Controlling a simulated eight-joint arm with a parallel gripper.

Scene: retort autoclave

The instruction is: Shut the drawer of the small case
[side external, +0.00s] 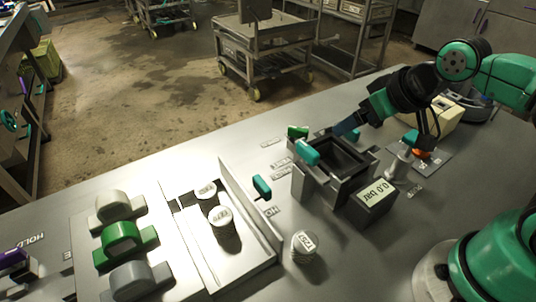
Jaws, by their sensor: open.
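A small beige case (446,113) stands at the back right of the bench, partly hidden behind my arm. I cannot make out its drawer or how far it stands out. My gripper (349,125) is at the end of the green and black arm, left of the beige case and over the back edge of a dark open-topped box (368,186). It appears empty; its fingertips are small and partly unclear in this view.
The dark box has a teal handle (307,152) and a "0.0 bar" display (375,195). An orange-red knob (421,154) is near the case. Labelled cans (303,246) stand on the bench; a walled metal tray (250,215) is at left. The front middle is fairly clear.

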